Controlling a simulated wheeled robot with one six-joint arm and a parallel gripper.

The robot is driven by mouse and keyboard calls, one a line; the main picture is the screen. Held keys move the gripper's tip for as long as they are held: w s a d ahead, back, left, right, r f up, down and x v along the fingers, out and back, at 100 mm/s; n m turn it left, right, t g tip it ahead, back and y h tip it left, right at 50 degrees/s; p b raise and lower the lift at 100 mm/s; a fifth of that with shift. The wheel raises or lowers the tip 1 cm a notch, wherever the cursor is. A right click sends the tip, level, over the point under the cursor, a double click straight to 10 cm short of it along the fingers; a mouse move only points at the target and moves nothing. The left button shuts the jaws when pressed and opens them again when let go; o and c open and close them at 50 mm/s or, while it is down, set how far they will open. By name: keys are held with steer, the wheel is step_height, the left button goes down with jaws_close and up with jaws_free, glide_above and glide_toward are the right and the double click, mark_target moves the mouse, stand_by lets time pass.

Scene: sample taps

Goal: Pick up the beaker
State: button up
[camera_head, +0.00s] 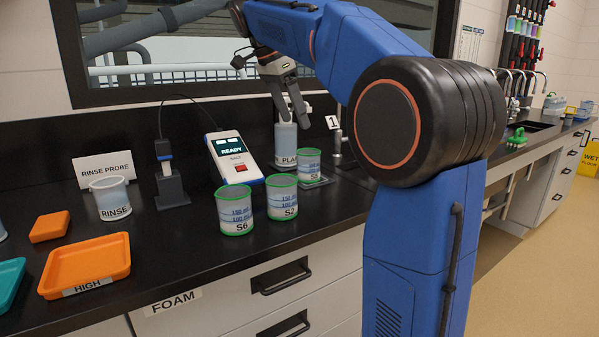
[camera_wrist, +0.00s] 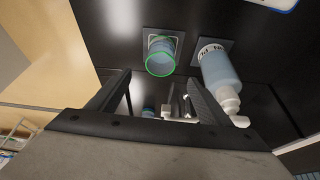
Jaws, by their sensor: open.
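Three green-rimmed beakers with pale blue liquid stand upright on the black counter in the head view: the S6 beaker (camera_head: 236,212), the S2 beaker (camera_head: 282,198) and a smaller-looking rear beaker (camera_head: 308,165) with a hard-to-read label. The rear one stands on a small square pad. In the wrist view one green-rimmed beaker (camera_wrist: 162,57) sits on a square pad, just beyond my fingertips. My gripper (camera_head: 287,112) is open and empty, pointing down at the back of the counter, above and apart from the beakers. Its two fingers also show in the wrist view (camera_wrist: 159,80).
A labelled bottle (camera_head: 286,142) stands right by the rear beaker, below my gripper; it also shows in the wrist view (camera_wrist: 220,70). A READY meter (camera_head: 232,158), a probe stand (camera_head: 170,185), a RINSE beaker (camera_head: 111,199) and an orange HIGH tray (camera_head: 88,264) are to the left.

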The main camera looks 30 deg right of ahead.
mark_target(313, 166)
steer(key=x, duration=1.7)
steer(key=shift+f, duration=0.1)
steer(key=c, duration=1.2)
